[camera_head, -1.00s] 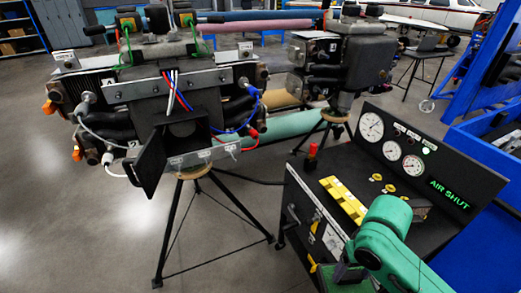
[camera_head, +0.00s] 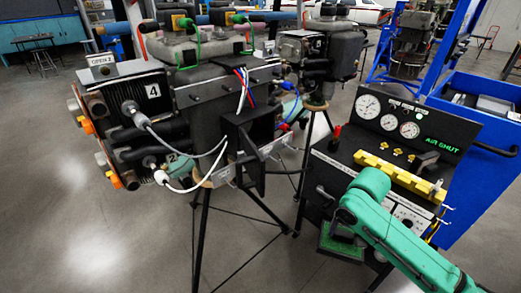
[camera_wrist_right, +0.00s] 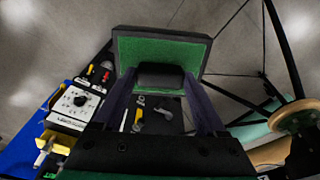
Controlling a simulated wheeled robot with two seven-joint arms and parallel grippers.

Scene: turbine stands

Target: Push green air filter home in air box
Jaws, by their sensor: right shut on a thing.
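The green air filter (camera_head: 340,246), a flat green panel with a dark frame, hangs low in front of the control cart in the head view. In the right wrist view it fills the upper middle (camera_wrist_right: 205,52), with a black grip block between the fingers. My right gripper (camera_wrist_right: 160,80) is shut on that block; in the head view it is mostly hidden by my green arm. The black air box (camera_head: 252,128) is on the front of the near turbine, its dark door swung open. The filter is apart from it, lower and to its right. My left gripper is not in view.
The control cart (camera_head: 445,168) with gauges and a yellow rail stands close beside my right arm. The turbine's tripod legs (camera_head: 200,240) and loose white cables are left of the filter. Open grey floor lies at the lower left. A blue bin (camera_head: 490,130) is at the right.

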